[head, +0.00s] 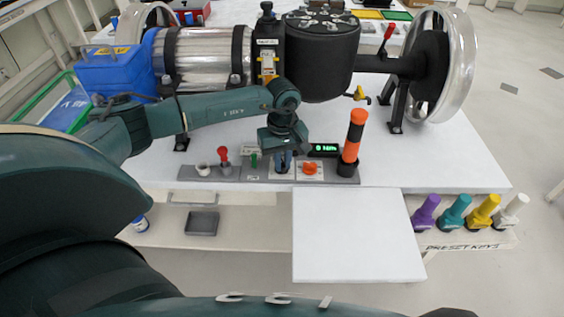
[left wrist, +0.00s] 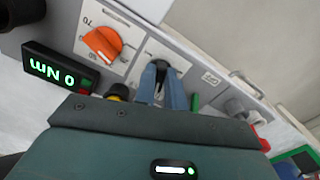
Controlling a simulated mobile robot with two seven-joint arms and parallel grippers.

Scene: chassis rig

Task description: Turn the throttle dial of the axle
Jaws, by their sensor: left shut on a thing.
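My left gripper (head: 281,163) points down at the grey control panel at the table's front edge. In the left wrist view its blue fingers (left wrist: 163,80) are closed around a small dark dial (left wrist: 166,69) on a white plate. The fingers and wrist hide much of this dial, and I cannot read a throttle label on it. Beside it is an orange dial (head: 310,168) on a white scale plate; it also shows in the left wrist view (left wrist: 103,42), not touched. The axle (head: 385,63) is behind the panel. My right gripper is not in view.
A green-lit display (head: 324,149) and an orange-black post (head: 353,142) stand right of the gripper. A red lever (head: 224,158) and a white knob (head: 203,169) stand left. Several coloured preset keys (head: 455,210) are at right. A bare white board (head: 350,235) lies in front.

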